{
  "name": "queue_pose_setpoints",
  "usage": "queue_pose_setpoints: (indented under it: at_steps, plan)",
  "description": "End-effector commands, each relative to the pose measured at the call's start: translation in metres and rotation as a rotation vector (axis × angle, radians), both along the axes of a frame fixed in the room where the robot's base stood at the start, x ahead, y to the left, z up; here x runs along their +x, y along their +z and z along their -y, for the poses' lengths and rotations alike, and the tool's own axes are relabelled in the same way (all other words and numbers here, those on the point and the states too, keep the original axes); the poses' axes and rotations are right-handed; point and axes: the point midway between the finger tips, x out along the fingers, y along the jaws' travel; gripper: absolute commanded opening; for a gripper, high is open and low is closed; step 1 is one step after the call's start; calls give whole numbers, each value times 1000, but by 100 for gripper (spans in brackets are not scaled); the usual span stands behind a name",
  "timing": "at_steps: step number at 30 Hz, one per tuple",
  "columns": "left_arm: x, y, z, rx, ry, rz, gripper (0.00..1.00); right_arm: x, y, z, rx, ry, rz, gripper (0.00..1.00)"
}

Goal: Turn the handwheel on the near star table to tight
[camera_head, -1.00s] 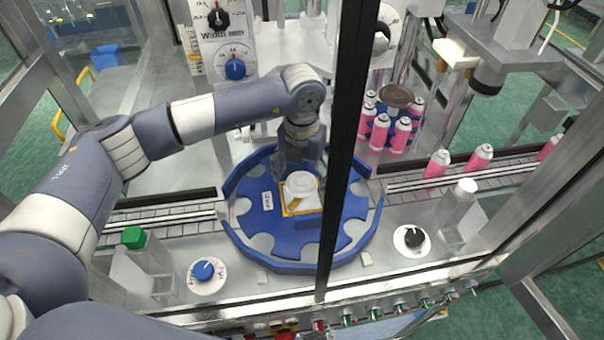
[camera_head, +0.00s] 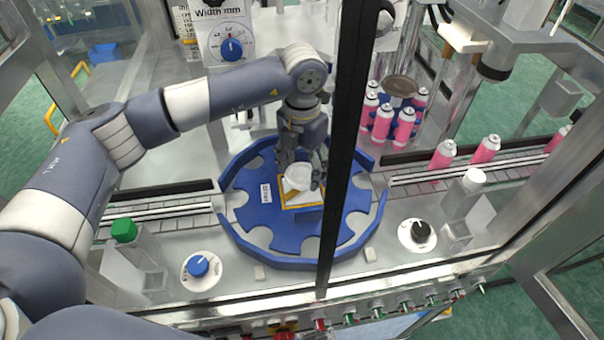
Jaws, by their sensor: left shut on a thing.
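The near star table (camera_head: 262,225) is a blue notched disc with a raised blue rim, in the middle of the head view. The handwheel (camera_head: 298,177) is a pale, round piece at its centre, over a yellow-edged plate (camera_head: 309,201). My left gripper (camera_head: 302,176) reaches down from above, with its fingers at the sides of the handwheel, and is shut on it. The black frame post hides the right part of the table. My right gripper is not in view.
A black upright post (camera_head: 341,150) crosses in front of the star table. Pink cans (camera_head: 404,126) stand around a farther star wheel and on the conveyor at right (camera_head: 470,168). A blue knob (camera_head: 199,265) and a black knob (camera_head: 420,231) sit on the front deck.

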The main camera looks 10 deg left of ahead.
Motion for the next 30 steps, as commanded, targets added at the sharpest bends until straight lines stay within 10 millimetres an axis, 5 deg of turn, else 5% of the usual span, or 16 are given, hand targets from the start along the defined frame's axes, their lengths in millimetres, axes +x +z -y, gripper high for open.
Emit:
queue_pose_setpoints:
  at_steps: [1, 12, 30]
  plan:
    - [1, -7, 0, 2, -42, 3, 38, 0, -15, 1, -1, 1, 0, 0]
    - [0, -6, 0, 2, -346, 0, 38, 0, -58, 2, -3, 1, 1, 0]
    - [-1, -2, 0, 2, -556, -4, 38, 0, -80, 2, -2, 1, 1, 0]
